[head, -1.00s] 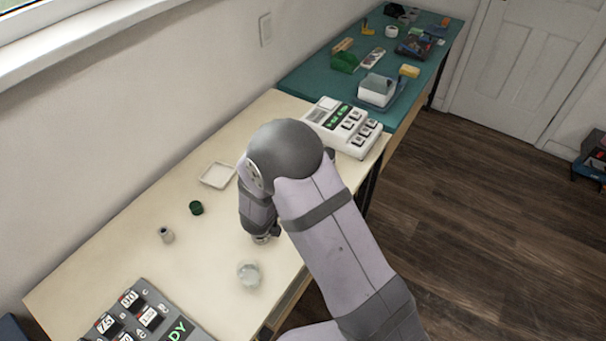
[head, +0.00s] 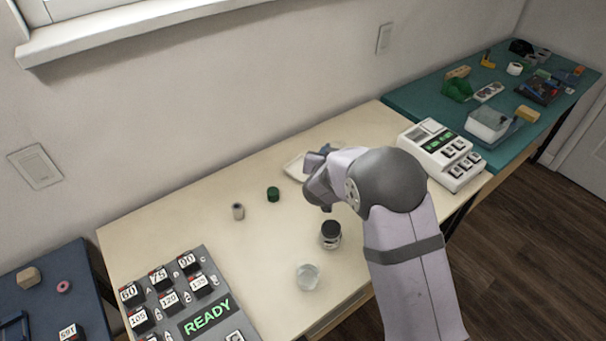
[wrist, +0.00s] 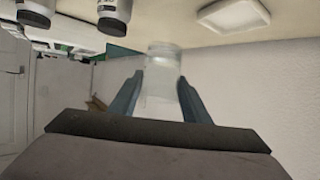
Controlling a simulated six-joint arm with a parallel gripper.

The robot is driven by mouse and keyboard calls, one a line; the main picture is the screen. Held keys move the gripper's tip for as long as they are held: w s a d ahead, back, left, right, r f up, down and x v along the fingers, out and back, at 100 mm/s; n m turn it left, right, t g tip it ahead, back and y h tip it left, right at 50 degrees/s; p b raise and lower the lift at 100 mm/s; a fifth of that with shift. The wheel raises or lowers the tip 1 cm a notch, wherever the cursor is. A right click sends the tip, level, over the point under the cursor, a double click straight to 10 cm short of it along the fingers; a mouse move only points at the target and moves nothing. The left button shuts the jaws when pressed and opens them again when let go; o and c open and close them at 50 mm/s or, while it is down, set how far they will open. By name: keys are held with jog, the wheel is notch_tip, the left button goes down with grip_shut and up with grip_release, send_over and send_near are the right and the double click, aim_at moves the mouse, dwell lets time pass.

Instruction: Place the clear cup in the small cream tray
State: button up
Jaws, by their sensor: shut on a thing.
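My gripper (wrist: 160,95) is shut on a clear cup (wrist: 162,72), whose see-through walls show between the two blue fingers in the wrist view. In the head view my gripper (head: 326,149) is above the table's back part, beside the small cream tray (head: 294,168); my wrist hides part of the tray, and I cannot make out the held cup there. The tray also shows in the wrist view (wrist: 234,16), apart from the cup and looking empty. Another clear round vessel (head: 308,277) stands near the table's front.
A dark-lidded jar (head: 330,235) stands beneath my arm; two jars show in the wrist view. A green cap (head: 273,194) and a small grey cylinder (head: 238,211) stand left of the tray. A READY panel (head: 185,300) is front left, a white keypad device (head: 440,155) right.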

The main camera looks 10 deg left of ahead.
jog(key=w+a+r+n+y+b, duration=0.1)
jog(key=w+a+n+y+b, duration=0.4)
jog(key=a, duration=0.6)
jog(key=shift+w+n+g+y+b, duration=0.3)
jog(key=shift+n+y+b, duration=0.2)
jog(key=shift+y+b, duration=0.55)
jog(key=shift+r, duration=0.15)
jog(key=shift+f, duration=5.05)
jog(key=shift+f, duration=0.1)
jog(key=o, duration=1.1)
jog(key=shift+c, duration=0.2)
